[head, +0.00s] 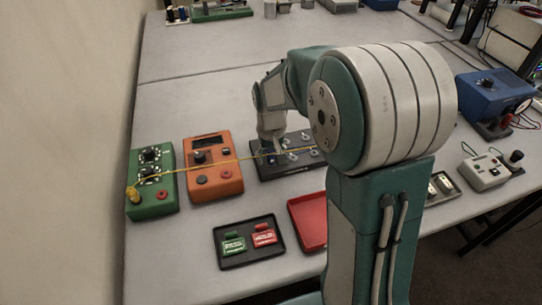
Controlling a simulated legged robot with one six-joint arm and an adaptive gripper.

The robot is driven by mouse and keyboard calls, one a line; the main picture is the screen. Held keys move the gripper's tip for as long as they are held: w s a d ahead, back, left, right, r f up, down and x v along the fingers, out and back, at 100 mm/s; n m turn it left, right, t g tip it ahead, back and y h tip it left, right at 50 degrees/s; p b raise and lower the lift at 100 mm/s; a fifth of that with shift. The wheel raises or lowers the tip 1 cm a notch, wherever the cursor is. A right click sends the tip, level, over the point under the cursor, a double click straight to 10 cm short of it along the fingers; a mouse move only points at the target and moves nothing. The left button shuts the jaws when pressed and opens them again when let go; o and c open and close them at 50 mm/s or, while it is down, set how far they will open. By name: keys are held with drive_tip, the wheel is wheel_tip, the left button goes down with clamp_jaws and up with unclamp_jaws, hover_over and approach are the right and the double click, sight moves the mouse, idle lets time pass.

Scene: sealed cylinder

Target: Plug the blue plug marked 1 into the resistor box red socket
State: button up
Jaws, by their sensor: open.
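The green box (152,170) with two black dials stands at the left and looks like the resistor box. A small red socket (162,194) shows on its lower front. My gripper (270,149) is open, pointing down over the left end of a black rack (292,170). A small blue piece (271,159), likely the blue plug, shows at the fingertips. Its number is too small to read. I cannot tell whether the fingers touch it.
An orange box (212,172) with a knob and display stands between the green box and the rack. In front are a black tray (262,254) with green and red pieces and a red tray (308,222). My arm hides the right middle of the table.

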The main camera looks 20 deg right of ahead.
sight(271, 151)
clamp_jaws()
drive_tip(key=shift+r, duration=0.1)
drive_tip(key=shift+r, duration=2.9)
